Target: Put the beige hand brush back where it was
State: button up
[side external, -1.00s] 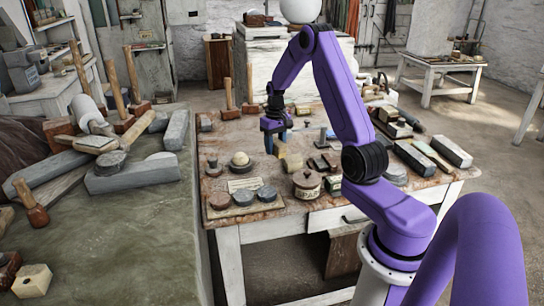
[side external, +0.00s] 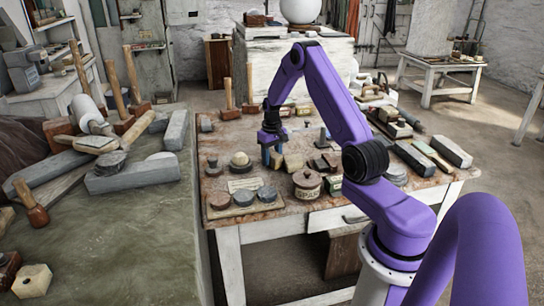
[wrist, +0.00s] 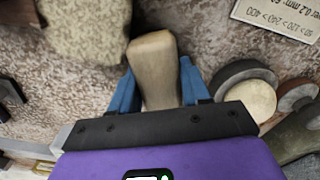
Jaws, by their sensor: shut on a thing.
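My gripper (wrist: 158,82) has its blue fingers on both sides of the beige hand brush (wrist: 154,62) in the wrist view, shut on it. The brush's rounded pale wooden end points away from the palm; the rest of it is hidden by the gripper. In the side external view my gripper (side external: 271,154) is low over the worktable (side external: 222,186), left of its middle. A small beige part of the brush (side external: 277,160) shows beside the fingers there. I cannot tell whether the brush touches the table.
A speckled beige block (wrist: 85,30) lies close beside the brush, right of the gripper in the side view (side external: 293,162). A round grey piece with a cream dome (wrist: 248,95) stands on the other side. A printed card (wrist: 280,16) lies nearby. A lidded pot (side external: 307,185) stands toward the front.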

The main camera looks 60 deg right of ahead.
aim_at(272, 152)
jog(key=shift+f, duration=0.15)
jog(key=o, duration=1.1)
notch_tip(272, 152, up, 12)
jog(key=s+a+r+n, duration=0.3)
jog(key=a+n, duration=0.1)
jog(key=a, duration=0.9)
jog(key=s+a+r+n, duration=0.2)
jog(key=a+r+n, duration=0.15)
jog(key=a, duration=0.95)
jog(key=s+a+n, duration=0.5)
jog(key=s+a, duration=0.4)
jog(key=s, duration=0.5)
jog(key=s+n, duration=0.1)
jog(key=s, duration=0.3)
jog(key=s+n, duration=0.2)
jog(key=s, duration=0.2)
jog(key=s+n, duration=0.1)
jog(key=s, duration=0.3)
jog(key=shift+s+d+n, duration=0.15)
jog(key=shift+s+n, duration=0.15)
jog(key=shift+n, duration=0.05)
